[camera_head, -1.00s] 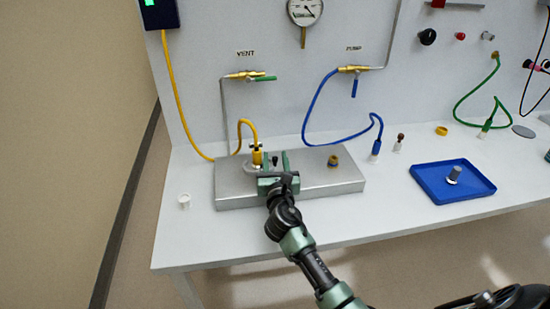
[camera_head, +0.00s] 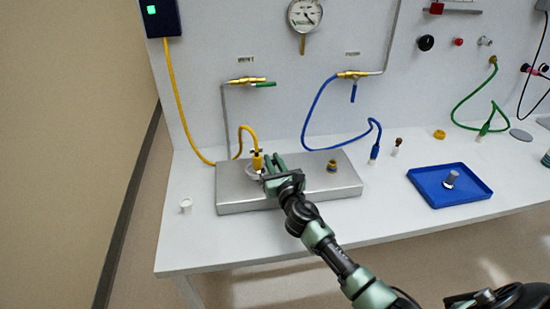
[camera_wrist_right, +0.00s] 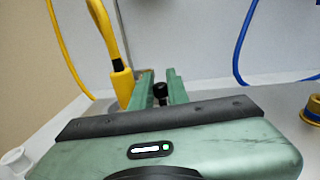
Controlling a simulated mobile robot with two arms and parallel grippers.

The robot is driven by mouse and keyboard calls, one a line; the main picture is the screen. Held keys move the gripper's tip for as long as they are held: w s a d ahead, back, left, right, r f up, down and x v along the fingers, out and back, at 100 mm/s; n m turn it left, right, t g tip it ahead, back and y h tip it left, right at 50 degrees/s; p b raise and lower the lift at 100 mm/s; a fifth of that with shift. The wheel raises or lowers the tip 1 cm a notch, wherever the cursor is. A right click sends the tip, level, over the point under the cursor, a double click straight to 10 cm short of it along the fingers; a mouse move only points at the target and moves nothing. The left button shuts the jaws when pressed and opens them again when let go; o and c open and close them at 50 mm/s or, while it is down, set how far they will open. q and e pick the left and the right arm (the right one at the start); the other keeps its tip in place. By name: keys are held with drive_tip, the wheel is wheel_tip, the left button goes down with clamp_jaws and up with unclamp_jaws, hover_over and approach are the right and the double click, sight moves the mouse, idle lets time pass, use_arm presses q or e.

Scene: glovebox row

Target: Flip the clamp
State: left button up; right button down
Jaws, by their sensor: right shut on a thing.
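A yellow hose ends in a yellow fitting (camera_head: 257,162) standing upright on the left part of the metal block (camera_head: 335,185). The clamp is at the foot of this fitting and is mostly hidden behind my right gripper. My right gripper (camera_head: 273,162) is just right of the fitting, with its green fingers close together. In the right wrist view, a small black knob (camera_wrist_right: 160,91), seemingly part of the clamp, shows between the fingers. The yellow fitting (camera_wrist_right: 122,85) stands close left of them there. My left gripper is not in view.
A brass-coloured fitting (camera_head: 332,165) sits on the block's right part. A blue hose end (camera_head: 374,152) and a blue tray (camera_head: 450,195) with a grey part are farther right. A small white cup (camera_head: 186,206) stands left of the block. The bench front is clear.

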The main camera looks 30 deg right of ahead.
drive_tip(key=shift+w+a+n+y, duration=0.1)
drive_tip(key=shift+w+n+y, duration=0.1)
drive_tip(key=shift+n+y, duration=0.45)
drive_tip(key=shift+w+a+n+y, duration=0.1)
drive_tip(key=shift+w+n+y, duration=0.2)
drive_tip(key=shift+y, duration=0.65)
drive_tip(key=shift+s, duration=0.1)
drive_tip(key=c, duration=1.4)
unclamp_jaws()
drive_tip(key=shift+o, duration=0.2)
